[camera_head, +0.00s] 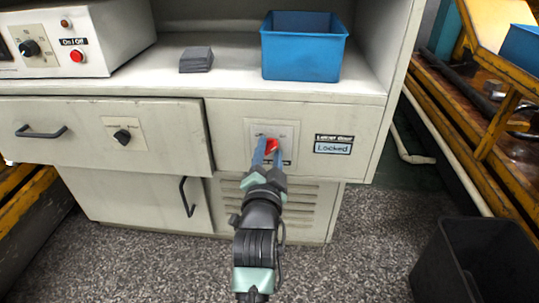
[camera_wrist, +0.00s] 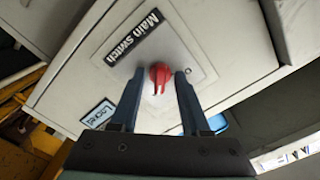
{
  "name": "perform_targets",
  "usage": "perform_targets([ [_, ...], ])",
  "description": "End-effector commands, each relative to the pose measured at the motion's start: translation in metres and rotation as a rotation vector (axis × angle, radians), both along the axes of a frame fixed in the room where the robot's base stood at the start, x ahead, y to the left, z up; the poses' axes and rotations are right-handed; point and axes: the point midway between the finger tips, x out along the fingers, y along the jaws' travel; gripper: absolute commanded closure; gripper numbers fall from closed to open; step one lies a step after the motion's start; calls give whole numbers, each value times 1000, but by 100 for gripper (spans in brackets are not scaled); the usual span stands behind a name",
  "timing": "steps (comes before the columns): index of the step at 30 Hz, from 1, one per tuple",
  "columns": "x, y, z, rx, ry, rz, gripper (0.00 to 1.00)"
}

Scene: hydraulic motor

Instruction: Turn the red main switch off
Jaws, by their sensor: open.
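The red main switch (camera_head: 271,146) is a small red rotary knob on a pale plate on the cabinet front, partly covered by my gripper in the head view. In the wrist view the red knob (camera_wrist: 159,76) shows whole, beside a black "Main Switch" label (camera_wrist: 137,38). My gripper (camera_head: 265,148) reaches up to the plate. In the wrist view its two blue fingers (camera_wrist: 160,72) are apart, one on each side of the knob, with visible gaps. I cannot tell how deep the fingertips reach around it.
A "Locked" sign (camera_head: 333,148) is right of the switch plate. A blue bin (camera_head: 303,62) and a control box (camera_head: 77,38) stand on the shelf. A black bin (camera_head: 470,262) stands on the floor at right.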

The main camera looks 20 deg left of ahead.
Motion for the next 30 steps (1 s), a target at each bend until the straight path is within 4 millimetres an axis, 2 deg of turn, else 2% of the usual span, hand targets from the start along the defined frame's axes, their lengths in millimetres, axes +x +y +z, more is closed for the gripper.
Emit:
perform_targets([
  [5,0,0,0,0,0,0,56],
  [12,0,0,0,0,0,0,99],
  [23,0,-1,0,-19,-5,-1,100],
  [30,0,-1,2,-129,-34,0,100],
])
